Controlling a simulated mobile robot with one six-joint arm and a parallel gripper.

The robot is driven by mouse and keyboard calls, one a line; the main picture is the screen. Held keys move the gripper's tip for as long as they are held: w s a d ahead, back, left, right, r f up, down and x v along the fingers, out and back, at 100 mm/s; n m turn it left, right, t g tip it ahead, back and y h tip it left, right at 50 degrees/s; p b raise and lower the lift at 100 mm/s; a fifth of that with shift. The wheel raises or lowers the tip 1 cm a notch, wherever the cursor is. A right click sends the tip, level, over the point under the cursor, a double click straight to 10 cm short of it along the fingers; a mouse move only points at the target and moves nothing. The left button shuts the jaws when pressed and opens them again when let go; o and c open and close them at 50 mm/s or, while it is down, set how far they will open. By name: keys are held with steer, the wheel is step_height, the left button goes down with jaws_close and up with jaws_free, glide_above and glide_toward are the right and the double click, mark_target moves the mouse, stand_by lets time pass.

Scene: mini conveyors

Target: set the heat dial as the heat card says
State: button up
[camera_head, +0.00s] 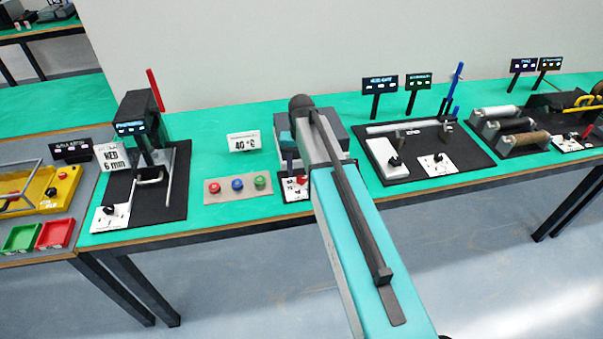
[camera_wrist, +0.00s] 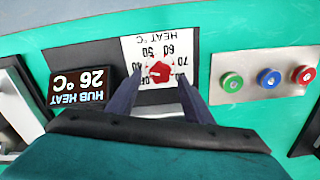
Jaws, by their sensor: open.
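The heat card (camera_head: 243,142) stands on the bench and reads 40 °C. The red heat dial (camera_wrist: 159,71) sits on a white scale plate (camera_wrist: 130,43), upside down in the wrist view, with 50 and 60 readable; finger and blur obscure some marks. I cannot tell for certain where the dial points. My gripper (camera_wrist: 159,79) is open, its two dark fingers on either side of the dial; contact is not clear. In the head view my arm hides the gripper and part of the dial plate (camera_head: 291,190).
A panel (camera_head: 225,192) with red (camera_head: 212,187), blue (camera_head: 237,184) and green (camera_head: 260,182) buttons lies close beside the dial. A press station (camera_head: 145,180) stands left and a black-based station (camera_head: 425,155) right.

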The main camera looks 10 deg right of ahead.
mark_target(301, 177)
step_height(301, 177, up, 12)
steer(key=b, duration=0.3)
steer(key=shift+r, duration=0.2)
stand_by(0.4)
steer(key=shift+s+f, duration=0.1)
stand_by(0.5)
